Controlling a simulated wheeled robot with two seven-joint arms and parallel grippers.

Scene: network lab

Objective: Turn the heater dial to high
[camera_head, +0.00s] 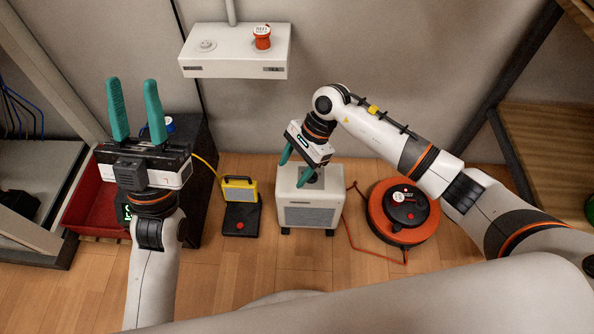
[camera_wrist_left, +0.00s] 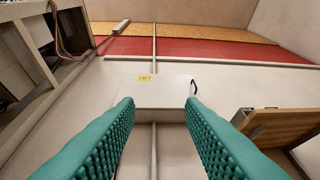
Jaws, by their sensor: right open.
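A small white heater (camera_head: 310,203) with a grey front grille stands on the floor in the middle of the head view. Its dial (camera_head: 314,180) is on the top, partly hidden by my right gripper. My right gripper (camera_head: 295,166) is directly over the heater's top, its green fingers apart and pointing down around or beside the dial; I cannot tell if they touch it. My left gripper (camera_head: 136,110) is raised at the left with its green fingers wide apart and empty.
An orange cable reel (camera_head: 383,222) stands right of the heater, its cable running past it. A yellow lamp (camera_head: 239,189) is to the left. A red bin (camera_head: 92,208) and black cabinet (camera_head: 204,140) are further left. A white wall box (camera_head: 232,60) with a red knob (camera_head: 262,38) hangs behind.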

